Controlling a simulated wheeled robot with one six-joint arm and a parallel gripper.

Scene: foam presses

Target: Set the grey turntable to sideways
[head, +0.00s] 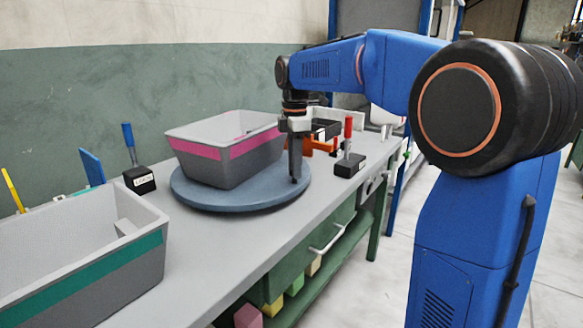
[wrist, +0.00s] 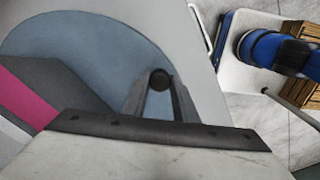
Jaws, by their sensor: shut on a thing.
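The grey turntable (head: 240,203) is a round blue-grey disc on the workbench. A grey bin with a pink band (head: 225,150) stands on it, towards its left side. My gripper (head: 295,178) points straight down at the right part of the disc. In the wrist view, my gripper (wrist: 160,95) is shut on a dark round-topped peg (wrist: 160,78) on the turntable (wrist: 90,45), near the rim. The bin (wrist: 45,90) is at the left there. The peg is hidden behind the fingers in the head view.
A grey bin with a green band (head: 85,270) stands at the front left. A blue-handled lever box (head: 139,180) is left of the turntable, and a red-handled lever box (head: 350,165) is right of it. An orange part (head: 320,143) is behind my gripper.

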